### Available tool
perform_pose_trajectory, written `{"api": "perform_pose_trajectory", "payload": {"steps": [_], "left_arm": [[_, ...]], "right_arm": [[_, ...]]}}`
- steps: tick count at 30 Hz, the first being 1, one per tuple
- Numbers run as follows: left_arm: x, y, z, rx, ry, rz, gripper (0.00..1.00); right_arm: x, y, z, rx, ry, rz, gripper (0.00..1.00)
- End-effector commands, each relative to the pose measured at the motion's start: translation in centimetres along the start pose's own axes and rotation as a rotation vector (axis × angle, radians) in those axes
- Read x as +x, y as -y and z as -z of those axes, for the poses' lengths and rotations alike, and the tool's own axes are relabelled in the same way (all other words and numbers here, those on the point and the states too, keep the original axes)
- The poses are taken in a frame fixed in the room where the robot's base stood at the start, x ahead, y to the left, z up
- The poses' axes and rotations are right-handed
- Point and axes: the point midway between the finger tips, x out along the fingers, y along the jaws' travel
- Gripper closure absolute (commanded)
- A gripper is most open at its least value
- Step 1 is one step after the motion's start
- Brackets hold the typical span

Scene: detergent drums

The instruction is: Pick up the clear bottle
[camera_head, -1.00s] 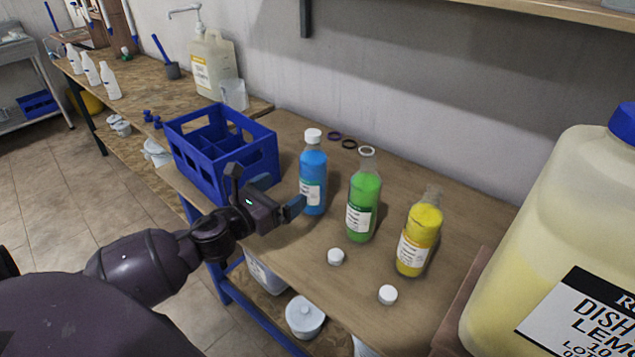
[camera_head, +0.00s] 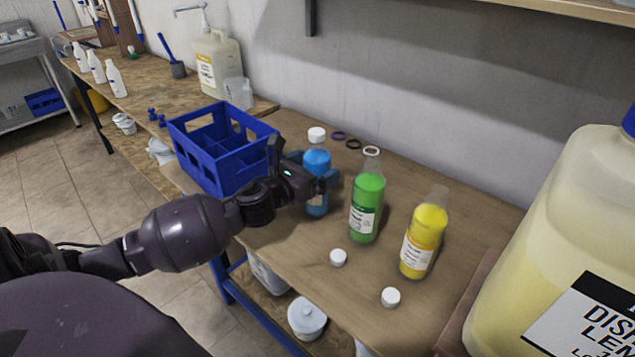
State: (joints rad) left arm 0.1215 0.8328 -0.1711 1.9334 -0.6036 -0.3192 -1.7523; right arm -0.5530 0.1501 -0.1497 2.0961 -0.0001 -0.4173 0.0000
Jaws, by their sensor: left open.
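A clear bottle of blue liquid with a white cap (camera_head: 317,161) stands upright on the wooden table. Beside it stand an uncapped clear bottle of green liquid (camera_head: 367,207) and an uncapped clear bottle of yellow liquid (camera_head: 424,241). My left gripper (camera_head: 304,172) is open at the blue bottle, with one finger in front of it and the other at its left. The gripper hides part of the bottle's body and label; I cannot tell whether it touches. My right gripper is not in view.
A blue divided crate (camera_head: 222,165) stands left of the bottles. Two white caps (camera_head: 338,257) (camera_head: 391,297) lie near the front edge. Dark rings (camera_head: 353,144) lie behind. A large yellow detergent drum (camera_head: 540,235) fills the right side.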

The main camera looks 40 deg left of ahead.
Motion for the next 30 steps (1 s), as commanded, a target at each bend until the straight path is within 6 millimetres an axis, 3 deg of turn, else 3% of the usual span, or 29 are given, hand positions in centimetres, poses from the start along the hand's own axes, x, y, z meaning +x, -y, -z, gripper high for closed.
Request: {"api": "perform_pose_trajectory", "payload": {"steps": [4, 12, 26, 30], "left_arm": [[0.98, 0.01, 0.13, 0.001, -0.002, 0.0, 0.01], [1.12, 0.02, 0.05, 0.001, -0.001, 0.0, 0.01], [1.1, 0.02, 0.06, 0.001, -0.001, 0.0, 0.72], [1.13, 0.03, -0.08, 0.001, 0.002, 0.001, 0.73]], "right_arm": [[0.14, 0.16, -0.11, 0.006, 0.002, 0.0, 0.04], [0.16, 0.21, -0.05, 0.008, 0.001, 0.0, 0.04], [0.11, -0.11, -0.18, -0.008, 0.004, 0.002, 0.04], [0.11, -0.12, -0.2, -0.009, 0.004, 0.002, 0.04]]}}
